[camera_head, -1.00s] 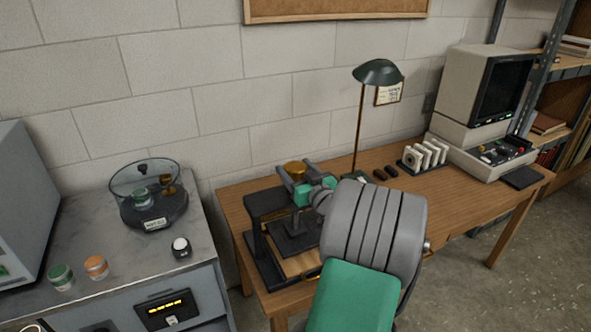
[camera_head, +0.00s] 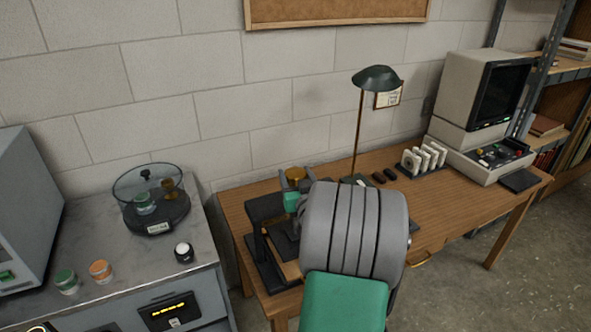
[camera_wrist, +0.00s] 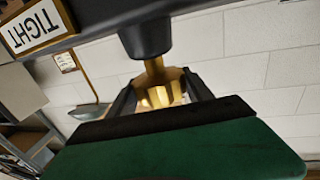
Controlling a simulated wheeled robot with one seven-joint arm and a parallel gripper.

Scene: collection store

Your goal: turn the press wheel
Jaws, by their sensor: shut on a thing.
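The press (camera_head: 262,206) is a dark frame on the left end of the wooden desk. Its brass wheel (camera_head: 295,174) sits on top and shows in the wrist view as a lobed gold knob (camera_wrist: 160,92) on a short stem. My gripper (camera_head: 296,184) reaches the wheel from the front, and its two dark fingers stand on either side of the knob in the wrist view (camera_wrist: 162,98). The gripper is shut on the wheel. A sign reading "TIGHT" (camera_wrist: 30,27) is on the press beam. My arm hides much of the press's right side.
A desk lamp (camera_head: 377,78) stands behind my arm. White upright pieces in a rack (camera_head: 424,159) and a monitor unit (camera_head: 480,95) are to the right. At left, a metal cabinet holds a glass-covered dish (camera_head: 155,205) and small jars (camera_head: 101,272).

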